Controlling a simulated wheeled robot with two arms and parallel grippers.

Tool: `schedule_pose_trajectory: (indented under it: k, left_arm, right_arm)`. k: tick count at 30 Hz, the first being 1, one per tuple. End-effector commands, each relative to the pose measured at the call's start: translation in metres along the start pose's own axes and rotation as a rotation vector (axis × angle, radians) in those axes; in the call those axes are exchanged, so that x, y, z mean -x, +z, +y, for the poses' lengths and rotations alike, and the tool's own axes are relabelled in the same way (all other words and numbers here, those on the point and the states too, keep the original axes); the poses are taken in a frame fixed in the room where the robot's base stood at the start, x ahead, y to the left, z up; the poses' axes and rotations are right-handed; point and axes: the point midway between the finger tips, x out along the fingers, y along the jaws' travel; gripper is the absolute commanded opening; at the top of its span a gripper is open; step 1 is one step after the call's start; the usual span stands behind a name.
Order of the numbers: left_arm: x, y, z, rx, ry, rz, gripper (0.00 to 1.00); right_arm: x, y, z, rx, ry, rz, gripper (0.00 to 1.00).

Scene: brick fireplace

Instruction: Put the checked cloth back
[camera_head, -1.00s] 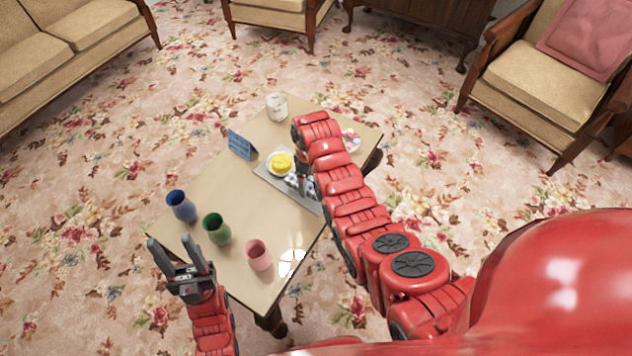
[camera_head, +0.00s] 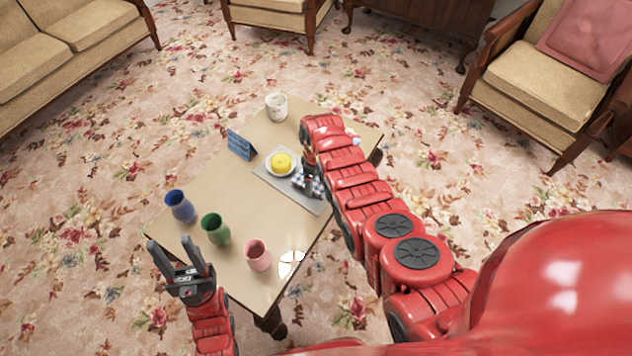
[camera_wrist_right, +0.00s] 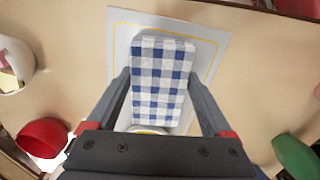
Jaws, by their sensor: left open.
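The blue-and-white checked cloth (camera_wrist_right: 160,80) is a folded oblong between the two fingers of my right gripper (camera_wrist_right: 158,75), which meet its long sides. In the head view the cloth (camera_head: 306,186) is over the grey mat (camera_head: 284,191), beside a white plate; I cannot tell if it touches the mat. My right gripper (camera_head: 312,184) is partly hidden by my right arm there. The mat's pale edge (camera_wrist_right: 222,45) and yellow border line show in the right wrist view. My left gripper (camera_head: 180,262) is open and empty by the table's near left edge.
The white plate (camera_head: 270,169) holds a yellow thing (camera_head: 282,161). A blue cup (camera_head: 180,206), green cup (camera_head: 215,229) and pink cup (camera_head: 258,255) stand near the front. A blue sign (camera_head: 240,145) and white mug (camera_head: 276,106) stand farther back. The table's left middle is clear.

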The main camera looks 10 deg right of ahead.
Motion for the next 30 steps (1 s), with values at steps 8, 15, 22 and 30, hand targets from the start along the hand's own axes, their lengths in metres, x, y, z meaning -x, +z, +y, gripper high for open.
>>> schedule_pose_trajectory:
  k: [8,15,22,30]
  left_arm:
    - [0.0,0.0,0.0,0.0,0.0,0.0,0.5]
    - [-0.003,-0.001,0.0,0.0,0.0,0.0,0.5]
    - [-0.01,-0.002,-0.001,0.0,0.0,0.0,0.5]
    - [-0.011,-0.002,-0.001,0.0,0.0,0.0,0.5]
  right_arm:
    - [-0.001,0.0,-0.001,0.0,-0.002,-0.001,1.0]
    - [0.008,0.0,0.0,0.0,0.0,0.0,1.0]
    - [0.039,-0.001,0.0,0.001,0.002,0.003,1.0]
    - [0.088,-0.001,0.001,0.0,0.003,0.004,1.0]
